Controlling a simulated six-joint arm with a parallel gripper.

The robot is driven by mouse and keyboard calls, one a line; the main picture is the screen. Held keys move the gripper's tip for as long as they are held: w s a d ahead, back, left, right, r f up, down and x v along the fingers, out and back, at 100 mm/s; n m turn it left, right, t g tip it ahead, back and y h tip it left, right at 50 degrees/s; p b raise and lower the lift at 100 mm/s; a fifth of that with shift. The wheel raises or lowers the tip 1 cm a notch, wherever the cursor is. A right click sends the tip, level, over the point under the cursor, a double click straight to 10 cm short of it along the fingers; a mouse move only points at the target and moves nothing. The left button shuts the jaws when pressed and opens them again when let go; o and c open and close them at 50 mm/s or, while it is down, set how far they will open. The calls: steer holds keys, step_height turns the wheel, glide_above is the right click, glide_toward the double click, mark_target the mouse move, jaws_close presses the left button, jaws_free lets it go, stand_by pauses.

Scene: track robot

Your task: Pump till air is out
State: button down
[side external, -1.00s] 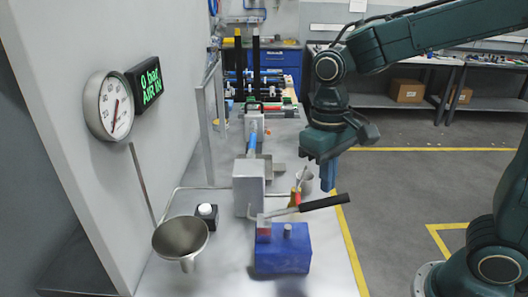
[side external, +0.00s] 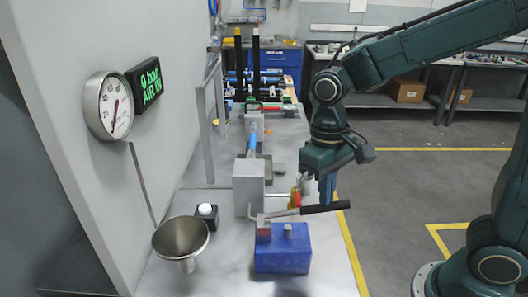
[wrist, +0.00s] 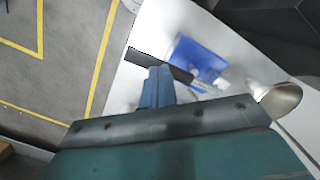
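The blue pump (side external: 283,252) stands at the table's front edge, with a lever whose black handle (side external: 335,207) sticks out to the right, nearly level. My gripper (side external: 326,198) points down at the handle, its fingertips at or touching the handle's top. In the wrist view the blue fingers (wrist: 158,80) are close together and overlap the black handle (wrist: 140,57); the pump (wrist: 198,60) is beyond. The fingers look shut, with nothing seen between them. The wall display (side external: 148,82) reads "0 bar AIR IN". The round gauge (side external: 109,105) has a red needle.
A metal funnel (side external: 181,238) and a small black box with a white top (side external: 207,213) stand left of the pump. A grey block (side external: 248,188) with a pipe is behind it. The floor right of the table is clear up to my base.

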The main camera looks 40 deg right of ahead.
step_height(320, 180, down, 2)
steer(key=w, duration=0.1)
steer(key=w+r, duration=0.1)
steer(key=w, duration=0.1)
steer(key=shift+d, duration=0.1)
stand_by(0.5)
steer(key=shift+r, duration=0.15)
step_height(320, 180, up, 14)
steer(key=w, duration=0.1)
steer(key=shift+w+f, duration=0.2)
stand_by(0.5)
steer(key=shift+f, duration=0.1)
stand_by(0.7)
steer(key=s+f, duration=0.3)
steer(key=f, duration=0.2)
steer(key=shift+s, duration=0.4)
steer(key=shift+f, duration=0.1)
